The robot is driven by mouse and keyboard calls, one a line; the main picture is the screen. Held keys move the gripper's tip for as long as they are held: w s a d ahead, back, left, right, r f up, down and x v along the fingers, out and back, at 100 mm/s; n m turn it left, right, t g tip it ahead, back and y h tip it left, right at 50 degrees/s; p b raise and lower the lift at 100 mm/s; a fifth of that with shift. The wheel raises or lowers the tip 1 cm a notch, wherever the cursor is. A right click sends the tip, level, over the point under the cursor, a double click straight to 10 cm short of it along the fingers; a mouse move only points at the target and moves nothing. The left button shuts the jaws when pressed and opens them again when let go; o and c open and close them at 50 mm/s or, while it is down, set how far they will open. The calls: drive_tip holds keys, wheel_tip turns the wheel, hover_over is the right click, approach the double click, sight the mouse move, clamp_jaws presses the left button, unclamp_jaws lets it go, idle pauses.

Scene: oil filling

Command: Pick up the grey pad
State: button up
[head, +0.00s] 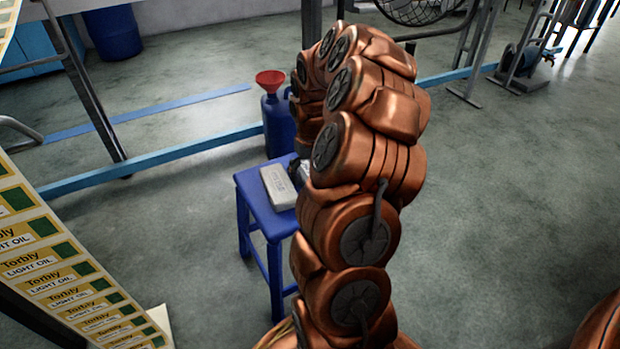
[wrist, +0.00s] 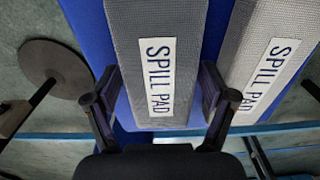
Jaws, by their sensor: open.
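The grey pad (wrist: 155,25), labelled "SPILL PAD", lies on a blue stool (head: 243,190). In the wrist view it lies between the two fingers of my gripper (wrist: 158,74). The gripper is open, with one finger on each side of the pad; I cannot tell whether they touch it. In the head view my arm hides the grey pad and most of the gripper.
A lighter pad (head: 277,188) lies beside the grey one, close to the right finger in the wrist view (wrist: 265,38). A blue can (head: 277,125) with a red funnel (head: 270,79) stands behind the stool. Light oil boxes (head: 50,264) are at left.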

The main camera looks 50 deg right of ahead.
drive_tip(key=shift+c, duration=0.4)
drive_tip(key=c, duration=0.8)
drive_tip(key=shift+c, duration=0.2)
drive_tip(key=shift+r+p, duration=0.3)
drive_tip(key=shift+r, duration=0.2)
wheel_tip(320, 180, up, 3)
drive_tip(key=shift+p, duration=0.75)
drive_tip(key=s+d+r+p, duration=0.1)
drive_tip(key=s+p, duration=0.2)
drive_tip(key=s, duration=1.3)
drive_tip(key=shift+d, duration=0.4)
